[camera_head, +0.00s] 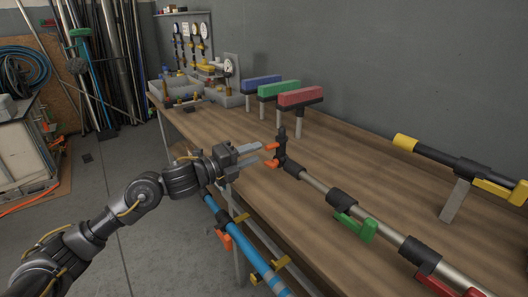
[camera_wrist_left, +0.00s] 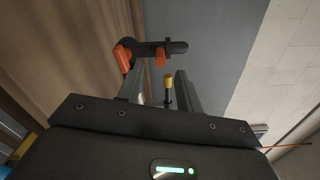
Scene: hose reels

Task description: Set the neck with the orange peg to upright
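The black neck (camera_head: 282,140) with the orange peg (camera_head: 270,146) is at the far end of a grey pole over the workbench. It stands roughly upright in the head view. A second orange piece (camera_head: 271,163) is just below the peg. In the left wrist view the neck (camera_wrist_left: 177,47) lies across the picture beyond the fingertips, with the orange peg (camera_wrist_left: 160,57) and the other orange piece (camera_wrist_left: 123,55). My left gripper (camera_head: 262,154) points at the orange pieces from the left; its grey fingers (camera_wrist_left: 160,88) are apart with nothing visibly held. My right gripper is not in view.
The pole carries a green clip (camera_head: 357,228) and a red clip (camera_head: 438,284). A black pole with yellow parts (camera_head: 405,142) is at right. Blue, green and red blocks (camera_head: 300,96) stand on posts behind. A blue pole (camera_head: 240,235) runs along the bench's front edge.

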